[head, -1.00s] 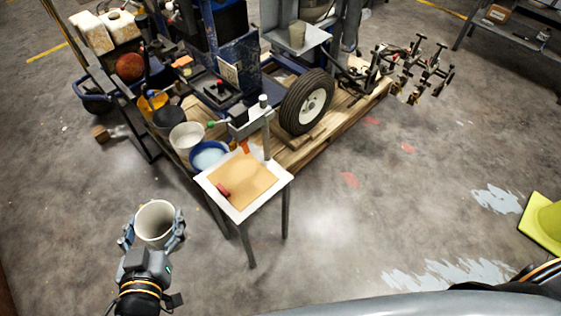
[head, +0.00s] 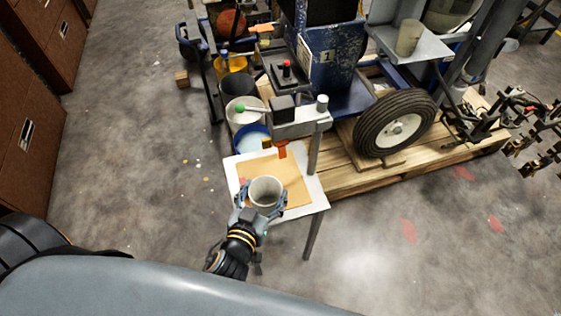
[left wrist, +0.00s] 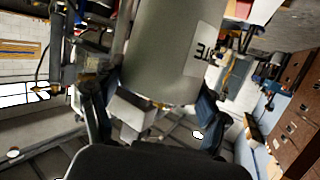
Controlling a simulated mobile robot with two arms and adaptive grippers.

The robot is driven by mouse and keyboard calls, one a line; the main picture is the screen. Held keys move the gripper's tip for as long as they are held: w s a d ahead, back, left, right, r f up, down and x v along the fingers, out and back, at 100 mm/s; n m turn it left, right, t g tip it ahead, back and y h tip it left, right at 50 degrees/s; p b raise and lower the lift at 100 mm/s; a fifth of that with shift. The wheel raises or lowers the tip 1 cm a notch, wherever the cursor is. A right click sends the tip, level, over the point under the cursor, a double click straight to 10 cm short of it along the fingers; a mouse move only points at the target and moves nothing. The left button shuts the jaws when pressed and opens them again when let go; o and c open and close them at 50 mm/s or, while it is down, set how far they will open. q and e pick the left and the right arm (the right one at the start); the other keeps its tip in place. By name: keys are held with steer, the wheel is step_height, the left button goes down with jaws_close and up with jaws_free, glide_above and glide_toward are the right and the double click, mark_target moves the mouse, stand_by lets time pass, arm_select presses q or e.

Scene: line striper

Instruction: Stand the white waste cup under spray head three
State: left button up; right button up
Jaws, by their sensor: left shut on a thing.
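The white waste cup (head: 266,190) is upright in my left gripper (head: 264,195), whose fingers are shut around its sides. In the head view it appears over the near part of a small white-edged table (head: 313,189) with a tan sheet (head: 291,175). I cannot tell whether its base touches the sheet. In the left wrist view the cup (left wrist: 165,50) fills the middle, with part of a dark-lettered label showing. An orange spray nozzle (head: 282,149) hangs from a grey bracket (head: 297,124) beyond the cup. No head number is readable. My right gripper is not in view.
A post (head: 315,150) rises at the table's far right. A blue bucket (head: 251,138) and a white bucket (head: 242,113) stand behind. A wheel (head: 397,124) and pallet (head: 345,175) are right. Another cup (head: 408,37) sits on a shelf. Brown cabinets (head: 25,130) stand left.

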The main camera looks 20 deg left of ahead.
arm_select(q)
steer(key=w+p, duration=0.1)
steer(key=w, duration=1)
steer(key=shift+w, duration=0.25)
step_height(320, 180, down, 4)
steer(key=shift+w+r, duration=0.1)
steer(key=shift+r, duration=0.15)
steer(key=shift+f, duration=0.1)
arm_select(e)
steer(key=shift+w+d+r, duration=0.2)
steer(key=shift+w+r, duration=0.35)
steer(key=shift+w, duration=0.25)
arm_select(q)
steer(key=shift+f+b, duration=0.2)
steer(key=shift+b, duration=0.25)
steer(key=o, duration=1.1)
steer(key=shift+r, duration=0.1)
steer(key=shift+o, duration=0.2)
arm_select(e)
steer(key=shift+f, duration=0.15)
